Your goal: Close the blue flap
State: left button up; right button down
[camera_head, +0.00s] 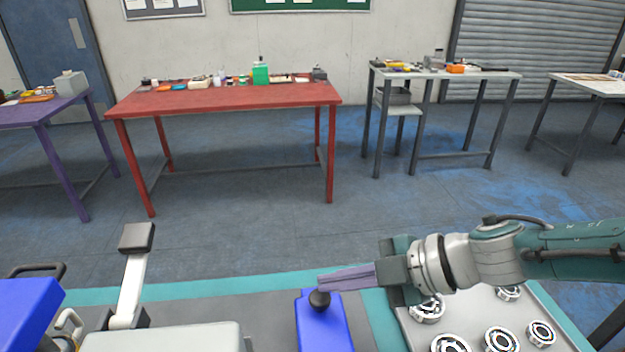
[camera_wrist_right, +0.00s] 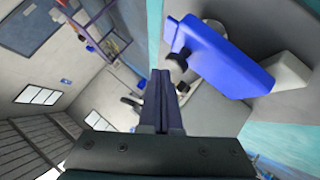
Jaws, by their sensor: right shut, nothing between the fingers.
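The blue flap (camera_head: 325,330) is at the bottom middle of the head view, with a dark round knob (camera_head: 319,299) near its far end. In the right wrist view the blue flap (camera_wrist_right: 228,62) and its knob (camera_wrist_right: 176,66) lie just right of the fingertips. My right gripper (camera_head: 322,281) comes in from the right with its fingers shut and empty. The tips are right by the knob; I cannot tell whether they touch it. The right wrist view shows the closed fingers (camera_wrist_right: 164,78) side by side. The near end of the flap is cut off. My left gripper is not in view.
Right of the flap, a light tray (camera_head: 465,325) holds several metal bearings under my right forearm. Left of it stand a pale device (camera_head: 165,338), an upright arm with a dark head (camera_head: 136,238) and a blue box-like part (camera_head: 25,312). A red table (camera_head: 225,97) stands farther back.

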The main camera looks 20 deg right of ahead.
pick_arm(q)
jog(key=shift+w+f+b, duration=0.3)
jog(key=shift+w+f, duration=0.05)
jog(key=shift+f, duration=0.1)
pick_arm(e)
jog(key=shift+w+d+f, duration=0.1)
jog(key=shift+w+f, duration=0.2)
jog(key=shift+f, duration=0.15)
